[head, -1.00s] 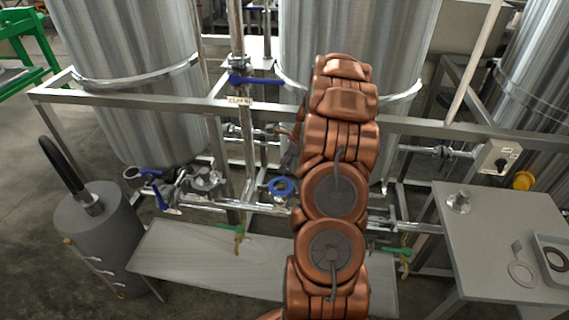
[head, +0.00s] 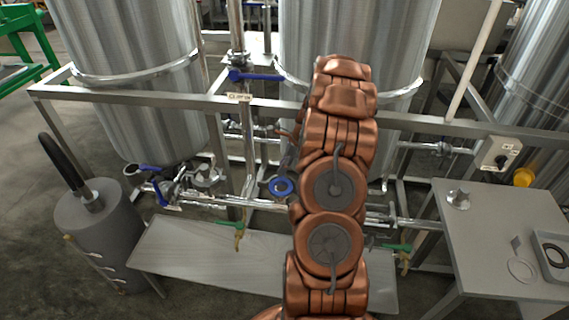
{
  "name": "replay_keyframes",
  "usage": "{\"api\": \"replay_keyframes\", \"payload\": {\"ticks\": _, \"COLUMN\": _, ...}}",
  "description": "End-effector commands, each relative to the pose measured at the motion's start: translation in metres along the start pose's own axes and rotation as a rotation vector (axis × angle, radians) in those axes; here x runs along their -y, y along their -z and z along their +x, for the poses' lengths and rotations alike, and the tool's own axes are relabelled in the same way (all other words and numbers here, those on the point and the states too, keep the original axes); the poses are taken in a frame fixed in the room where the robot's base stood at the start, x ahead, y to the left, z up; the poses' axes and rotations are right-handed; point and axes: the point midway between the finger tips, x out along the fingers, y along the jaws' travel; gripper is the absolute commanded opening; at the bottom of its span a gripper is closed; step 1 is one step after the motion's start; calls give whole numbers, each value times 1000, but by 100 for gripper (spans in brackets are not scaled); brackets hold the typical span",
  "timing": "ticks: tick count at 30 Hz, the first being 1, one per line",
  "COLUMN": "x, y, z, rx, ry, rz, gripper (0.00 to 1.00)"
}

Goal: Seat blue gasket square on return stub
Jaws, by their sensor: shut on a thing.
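The blue gasket (head: 281,187) is a flat blue ring with a pale centre, just left of my copper arm in the head view. My gripper (head: 284,175) shows as a dark grey shape just above the ring and is shut on it. My arm hides much of the gripper, so its fingertips are hard to make out. The ring appears in front of the lower steel pipework. I cannot tell whether it touches anything there. I cannot single out the return stub with certainty; my arm and the gasket may cover it.
A steel frame rail (head: 150,101) crosses in front of the tanks. Blue-handled valves (head: 160,190) lie left, and green-handled valves (head: 238,226) sit below the pipes. A grey bench (head: 490,235) at right holds a small fitting, a pale ring and a tray (head: 540,245).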

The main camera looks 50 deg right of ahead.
Motion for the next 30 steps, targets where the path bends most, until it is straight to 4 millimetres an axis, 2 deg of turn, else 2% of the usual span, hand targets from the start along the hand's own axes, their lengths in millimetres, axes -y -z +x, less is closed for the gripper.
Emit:
{"api": "replay_keyframes", "payload": {"ticks": 12, "x": 0, "y": 3, "z": 8, "rx": 0, "ry": 0, "rz": 0, "gripper": 11}}
{"api": "replay_keyframes", "payload": {"ticks": 13, "x": 0, "y": 3, "z": 8, "rx": 0, "ry": 0, "rz": 0, "gripper": 32}}
{"api": "replay_keyframes", "payload": {"ticks": 21, "x": 0, "y": 3, "z": 8, "rx": 0, "ry": -1, "rz": -1, "gripper": 59}}
{"api": "replay_keyframes", "payload": {"ticks": 30, "x": 0, "y": 3, "z": 8, "rx": 0, "ry": 0, "rz": -1, "gripper": 59}}
